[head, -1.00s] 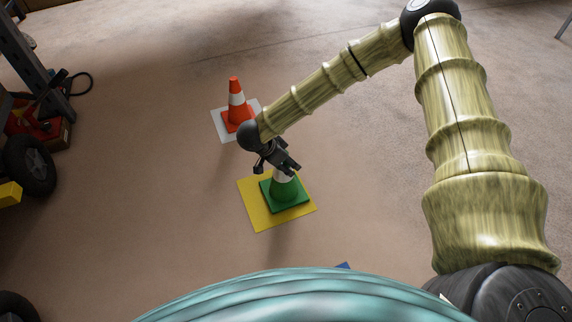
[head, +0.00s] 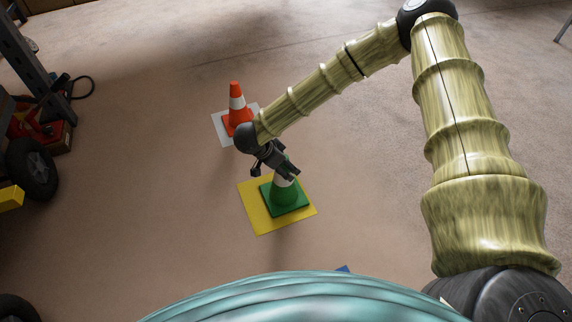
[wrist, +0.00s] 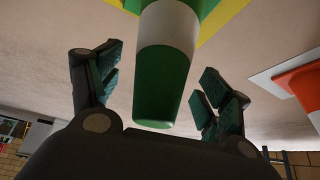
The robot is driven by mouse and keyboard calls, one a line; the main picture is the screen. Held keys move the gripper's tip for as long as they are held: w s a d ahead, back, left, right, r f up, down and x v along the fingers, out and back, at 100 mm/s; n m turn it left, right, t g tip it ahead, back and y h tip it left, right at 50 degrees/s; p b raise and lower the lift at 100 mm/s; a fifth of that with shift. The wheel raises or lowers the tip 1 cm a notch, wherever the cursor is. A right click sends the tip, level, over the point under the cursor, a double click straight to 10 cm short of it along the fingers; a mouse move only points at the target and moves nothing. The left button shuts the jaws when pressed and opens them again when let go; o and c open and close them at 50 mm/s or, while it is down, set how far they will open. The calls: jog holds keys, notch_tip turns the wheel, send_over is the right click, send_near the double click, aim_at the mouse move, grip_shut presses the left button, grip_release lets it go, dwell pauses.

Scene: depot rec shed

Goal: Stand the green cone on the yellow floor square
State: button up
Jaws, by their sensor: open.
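The green cone (head: 285,196) with a white band stands upright on the yellow floor square (head: 253,212), its green base within the square's edges in the head view. My gripper (head: 277,171) is just above and beside the cone's upper part and partly hides it in the head view. In the wrist view the cone's green tip (wrist: 160,85) shows between the two spread fingers of my gripper (wrist: 158,88), with gaps on both sides. The yellow square also shows at the top of the wrist view (wrist: 222,20).
An orange cone (head: 236,103) stands on a white floor square (head: 221,128) behind my gripper. A shelf (head: 40,65) and a black-wheeled item (head: 33,168) are at the left. A blue patch (head: 343,269) shows near my base. The floor to the right is clear.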

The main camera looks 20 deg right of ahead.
jog(key=p+v, duration=0.4)
jog(key=v, duration=0.6)
jog(key=shift+p, duration=0.3)
jog(key=s+f+n+t+y, duration=0.35)
jog(key=s+f+n, duration=0.55)
jog(key=s+f, duration=0.55)
jog(key=s+d+n+g+y, duration=0.1)
jog(key=s+d+n+g, duration=0.1)
jog(key=s, duration=0.8)
jog(key=s+d+n+g+y, duration=0.1)
jog(key=s+d+n+g, duration=0.1)
jog(key=s, duration=0.8)
jog(key=shift+s+d+f+n+g, duration=0.25)
jog(key=shift+d+f+n+g, duration=0.15)
jog(key=shift+n, duration=0.5)
jog(key=shift+a+r, duration=0.1)
jog(key=shift+r, duration=0.05)
